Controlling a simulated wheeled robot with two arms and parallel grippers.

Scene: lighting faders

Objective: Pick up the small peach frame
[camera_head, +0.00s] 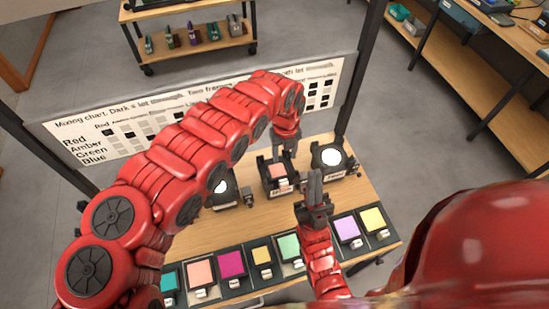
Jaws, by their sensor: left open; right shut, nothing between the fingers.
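A small peach frame (277,171) sits in the dark middle holder on the wooden table, with a pale tab at its lower edge. A larger peach frame (200,272) lies in the front row. My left arm arches over from the left, and its gripper (283,150) points down just above and behind the small peach frame. It is open, and I see no contact with the frame. My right gripper (314,180) is shut and empty, pointing up just right of the middle holder.
Lamp holders with bright discs stand at left (222,190) and right (330,158). The front row also holds teal, magenta (231,263), amber (262,255), green (289,246), lavender (347,229) and yellow (373,219) frames. A mixing chart (100,138) stands behind the table.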

